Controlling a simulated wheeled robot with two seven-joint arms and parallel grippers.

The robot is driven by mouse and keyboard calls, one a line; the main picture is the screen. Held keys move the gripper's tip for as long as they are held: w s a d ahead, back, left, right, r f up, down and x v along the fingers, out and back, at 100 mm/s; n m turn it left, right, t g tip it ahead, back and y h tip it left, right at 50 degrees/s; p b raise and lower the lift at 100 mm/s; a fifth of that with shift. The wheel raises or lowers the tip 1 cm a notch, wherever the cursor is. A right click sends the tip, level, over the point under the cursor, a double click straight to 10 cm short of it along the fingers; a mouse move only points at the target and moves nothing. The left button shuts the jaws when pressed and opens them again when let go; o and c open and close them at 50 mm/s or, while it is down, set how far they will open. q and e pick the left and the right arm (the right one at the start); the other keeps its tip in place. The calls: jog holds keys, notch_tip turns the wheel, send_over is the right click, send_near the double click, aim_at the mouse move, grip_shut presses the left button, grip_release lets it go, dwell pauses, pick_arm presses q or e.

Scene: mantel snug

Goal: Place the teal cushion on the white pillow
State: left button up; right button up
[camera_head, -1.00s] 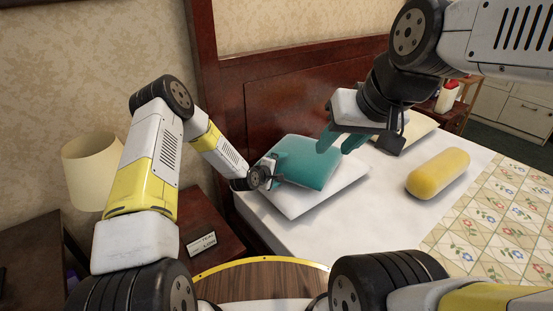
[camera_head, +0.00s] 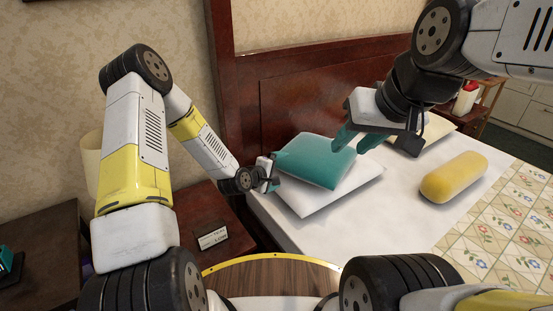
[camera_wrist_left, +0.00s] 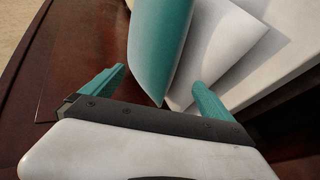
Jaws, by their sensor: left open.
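The teal cushion (camera_head: 318,160) lies tilted on top of the white pillow (camera_head: 325,203), which rests on the bed by the headboard. My left gripper (camera_head: 272,170) is at the cushion's left corner. In the left wrist view my left gripper (camera_wrist_left: 158,78) is open, its teal fingers wide apart. The cushion (camera_wrist_left: 158,40) reaches down between them, with the white pillow (camera_wrist_left: 215,40) behind it. I cannot tell whether a finger touches the cushion. My right gripper (camera_head: 350,148) hangs above the cushion's right side, its fingers apart with nothing seen between them.
A yellow bolster (camera_head: 453,177) lies to the right on the white sheet (camera_head: 400,215). A cream pillow (camera_head: 432,130) is behind my right gripper. The dark wooden headboard (camera_head: 290,95) stands behind. A nightstand (camera_head: 190,205) with a small sign (camera_head: 212,237) is at the left.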

pick_arm(q)
jog(key=s+a+r+m+g+y, duration=0.15)
jog(key=s+a+r+m, duration=0.35)
jog(key=r, duration=0.5)
jog(key=s+a+r+m+g+y, duration=0.1)
jog(key=s+a+r+m+y, duration=0.2)
jog(key=a+r, duration=0.55)
jog(key=s+r+m, duration=0.1)
jog(key=s+r, duration=0.3)
jog(key=s, duration=0.4)
jog(key=s+a+r+m+g, duration=0.1)
jog(key=s+r, duration=0.4)
jog(key=s, duration=0.3)
jog(key=s+a+r+m+g, duration=0.1)
jog(key=s+r, duration=0.4)
jog(key=s, duration=0.3)
jog(key=shift+s+m, duration=0.2)
jog(key=shift+m, duration=0.2)
jog(key=shift+y, duration=0.25)
